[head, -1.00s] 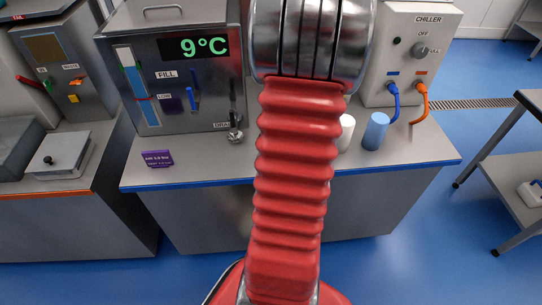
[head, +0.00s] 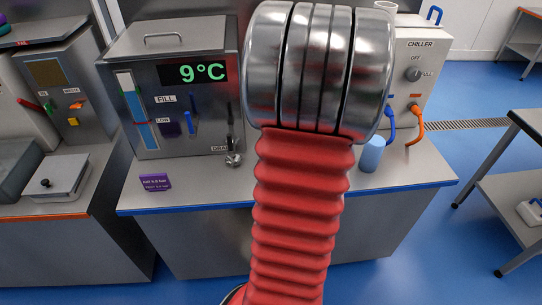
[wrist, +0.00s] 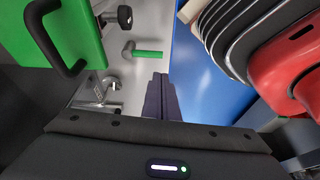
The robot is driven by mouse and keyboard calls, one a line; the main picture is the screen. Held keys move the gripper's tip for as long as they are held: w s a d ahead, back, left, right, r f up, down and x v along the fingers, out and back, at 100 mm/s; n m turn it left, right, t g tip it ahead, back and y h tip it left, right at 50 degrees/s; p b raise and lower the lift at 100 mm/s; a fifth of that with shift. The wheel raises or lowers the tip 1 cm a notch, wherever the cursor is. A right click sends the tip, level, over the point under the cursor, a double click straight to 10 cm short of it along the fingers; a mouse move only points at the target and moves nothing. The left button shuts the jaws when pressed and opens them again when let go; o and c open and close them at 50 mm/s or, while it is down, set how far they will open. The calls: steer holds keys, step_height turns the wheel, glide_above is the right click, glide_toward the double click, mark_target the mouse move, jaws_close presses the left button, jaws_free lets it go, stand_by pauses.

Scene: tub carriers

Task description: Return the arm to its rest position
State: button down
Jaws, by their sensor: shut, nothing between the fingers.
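My arm rises through the middle of the head view, a red ribbed sleeve topped by a large steel joint. My gripper is outside the head view. In the wrist view my gripper (wrist: 161,98) shows as two dark fingers lying together, shut and empty. My red sleeve and steel joint fill the upper right of the wrist view.
A steel tank (head: 180,85) reading 9°C, a chiller (head: 412,70), a blue cylinder (head: 372,155) and a purple sign (head: 156,182) are on the bench (head: 210,188). A grey table (head: 520,175) stands right. A green panel (wrist: 45,40) with a black handle shows left in the wrist view.

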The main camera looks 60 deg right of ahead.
stand_by(0.3)
steer(key=w+a+r+m+h, duration=0.1)
steer(key=w+a+r, duration=0.35)
steer(key=a, duration=0.45)
steer(key=w+a+r+m+h, duration=0.1)
steer(key=w+a+r, duration=0.3)
steer(key=a, duration=0.5)
steer(key=s+a+r+m+t, duration=0.1)
steer(key=a+r+m, duration=0.1)
steer(key=a, duration=0.8)
steer(key=s+a+r+m+t, duration=0.1)
steer(key=a+r+m, duration=0.1)
steer(key=a, duration=0.8)
steer(key=shift+s+a, duration=0.2)
steer(key=shift+s, duration=0.2)
steer(key=shift+d, duration=0.1)
